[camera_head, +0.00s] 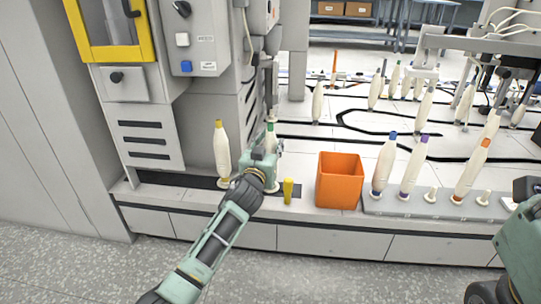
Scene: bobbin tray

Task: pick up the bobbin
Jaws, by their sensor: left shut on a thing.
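My left gripper (270,148) is shut on a cream bobbin with a green tip (270,131). The bobbin is upright at the front of the white work surface, beside the grey machine. The gripper and wrist hide its middle; its lower end shows just below. I cannot tell whether it touches the surface. Another cream bobbin with a yellow tip (221,152) stands to the left of the gripper. Part of my right arm shows at the right edge, but its gripper is out of view.
An orange open bin (338,196) and a small yellow piece (288,191) stand right of the gripper. A grey tray (420,207) holds bobbins with blue, purple and orange tips. More bobbins stand behind on the white surface (310,140). The grey machine (205,60) rises at the left.

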